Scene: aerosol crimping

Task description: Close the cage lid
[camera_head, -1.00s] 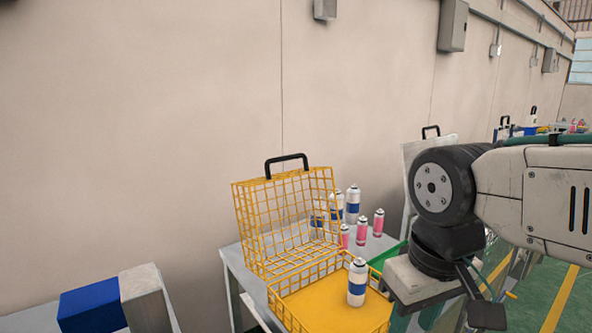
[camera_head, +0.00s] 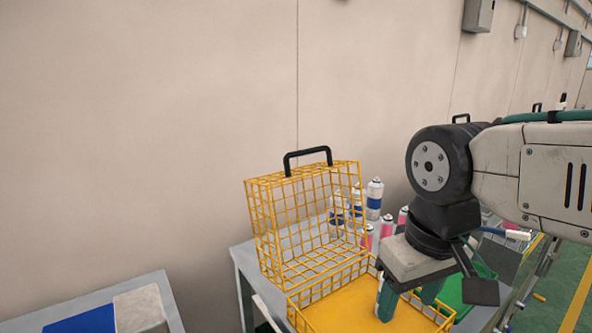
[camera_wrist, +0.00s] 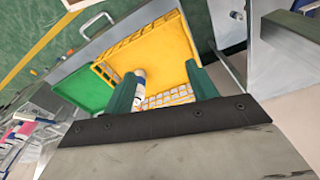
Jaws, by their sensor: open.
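The yellow wire cage stands open on a grey table. Its lid (camera_head: 305,225) is upright at the back, with a black handle (camera_head: 307,155) along the top edge. The cage's yellow base (camera_head: 350,308) lies flat in front; it also shows in the wrist view (camera_wrist: 160,48). My gripper (camera_head: 408,297) is open, its green fingers pointing down over the right side of the base, apart from the handle. In the wrist view my gripper (camera_wrist: 163,90) has a white can (camera_wrist: 138,88) visible beside its left finger, with yellow mesh between the fingers. In the head view my gripper hides that can.
Several blue-banded and pink cans (camera_head: 374,198) stand behind the lid, to its right. A green tray (camera_head: 455,290) lies right of the cage. A blue and white block (camera_head: 110,315) sits on another table at lower left. The wall is close behind; space above the cage is clear.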

